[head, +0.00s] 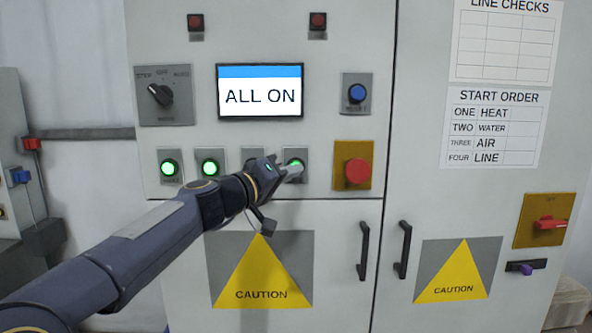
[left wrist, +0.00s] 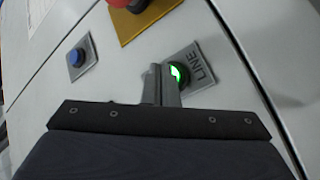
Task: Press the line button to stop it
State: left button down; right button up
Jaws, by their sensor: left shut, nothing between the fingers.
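The line button is a green lit button on a grey plate marked LINE in the left wrist view (left wrist: 178,73). In the head view this button (head: 296,163) is the rightmost of a row of green buttons, partly covered by my gripper. My left gripper (head: 292,172) is shut and empty, its fingertips at the button's front. In the left wrist view the fingers overlap the button's edge; I cannot tell whether they touch it. The screen (head: 260,96) above reads ALL ON. My right gripper is in neither view.
Two other green lit buttons (head: 169,168) (head: 210,167) sit to the left; another plate is mostly hidden by my gripper. A red mushroom button (head: 357,171) on a yellow plate is close on the right. A blue button (head: 357,93) and a mode knob (head: 161,95) are higher up.

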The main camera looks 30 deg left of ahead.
pick_arm(q)
jog(key=shift+w+a, duration=0.2)
jog(key=shift+w, duration=0.15)
dwell(0.7)
jog(key=shift+s, duration=0.1)
jog(key=shift+s+d+b, duration=0.45)
jog(key=shift+s+b, duration=0.1)
jog(key=shift+s, duration=0.1)
jog(key=s+d, duration=0.1)
jog(key=s, duration=0.1)
jog(key=s+d+b, duration=0.1)
jog(key=s, duration=0.1)
jog(key=shift+s+d, duration=0.1)
jog(key=shift+d, duration=0.2)
dwell(0.3)
dwell(0.7)
